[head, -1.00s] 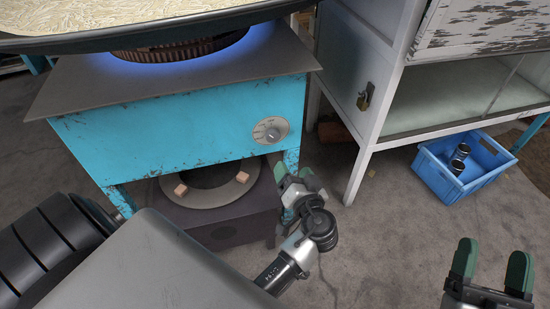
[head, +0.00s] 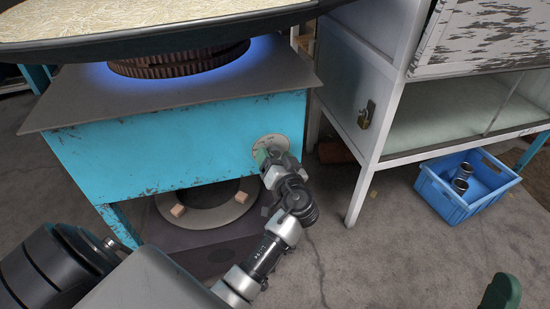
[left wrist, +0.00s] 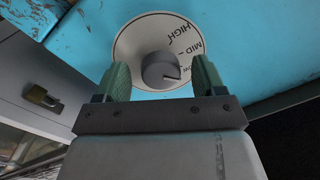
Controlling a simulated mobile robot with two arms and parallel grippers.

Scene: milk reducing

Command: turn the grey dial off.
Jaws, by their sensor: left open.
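The grey dial (left wrist: 160,70) is a round knob on a white disc plate (left wrist: 138,35) marked HIGH, MID and a partly hidden third word. It is on the front of the turquoise stove (head: 170,145). In the head view the plate (head: 272,139) shows above my left gripper (head: 265,157), which covers the knob. In the left wrist view my left gripper's green fingers are open, one on each side of the knob, with gaps visible. A blue flame (head: 240,58) burns under the pan. Only one green finger of my right gripper (head: 500,293) shows, at the bottom right.
A wide black pan (head: 150,45) of pale strands sits on the burner. A grey-white cabinet (head: 360,95) with a padlock (head: 366,114) stands right of the stove. A blue crate (head: 455,205) holding cans is on the floor.

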